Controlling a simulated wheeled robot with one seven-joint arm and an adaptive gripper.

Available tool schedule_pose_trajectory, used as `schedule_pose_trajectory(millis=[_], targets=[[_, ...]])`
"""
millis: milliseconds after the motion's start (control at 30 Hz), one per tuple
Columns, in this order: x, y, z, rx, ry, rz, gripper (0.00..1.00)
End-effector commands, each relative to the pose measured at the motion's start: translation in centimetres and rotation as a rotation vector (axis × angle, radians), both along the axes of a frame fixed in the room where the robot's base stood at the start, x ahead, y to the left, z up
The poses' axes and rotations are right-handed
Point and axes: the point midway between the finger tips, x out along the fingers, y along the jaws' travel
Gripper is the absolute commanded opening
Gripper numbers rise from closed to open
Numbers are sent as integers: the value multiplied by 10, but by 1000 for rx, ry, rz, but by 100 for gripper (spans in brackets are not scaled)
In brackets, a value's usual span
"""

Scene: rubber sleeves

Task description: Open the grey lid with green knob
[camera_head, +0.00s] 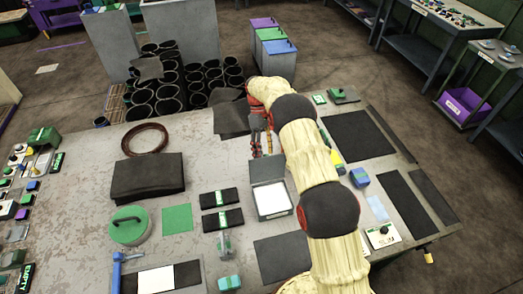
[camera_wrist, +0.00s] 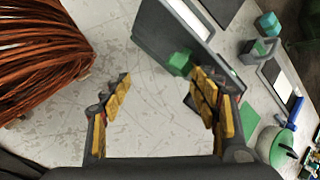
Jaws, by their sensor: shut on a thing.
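The grey lid (camera_wrist: 165,35) stands raised on edge in the wrist view, with its green knob (camera_wrist: 179,62) on the face toward me. It belongs to a grey box (camera_head: 286,212) with a white inside, at the middle of the bench in the head view. My gripper (camera_wrist: 160,78) is at the knob side of the lid. Its two yellow-padded fingers lean inward with a gap between them. The knob shows close beside the right fingertip; whether they touch is unclear. Bare bench shows through the gap, and I cannot make out what the jaws hold. In the head view my arm partly hides the gripper.
A brown-red ring (camera_head: 147,139) lies left of the box; a brown coiled bundle (camera_wrist: 40,55) is close left of my gripper. Two black-and-green blocks (camera_head: 221,198) lie just left of the box. A round green lid (camera_head: 129,226) sits further left. Black sleeves (camera_head: 170,80) stand behind the bench.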

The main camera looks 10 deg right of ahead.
Motion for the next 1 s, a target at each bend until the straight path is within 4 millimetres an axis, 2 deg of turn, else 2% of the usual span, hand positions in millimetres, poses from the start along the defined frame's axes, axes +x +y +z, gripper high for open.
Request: schedule_pose_trajectory(millis=[33,200,400,1000], targets=[[-8,-4,-14,-6,21,1,42],[-7,-3,-14,-6,19,2,46],[-7,-3,-13,-6,18,2,40],[-1,-3,-4,-7,11,3,40]])
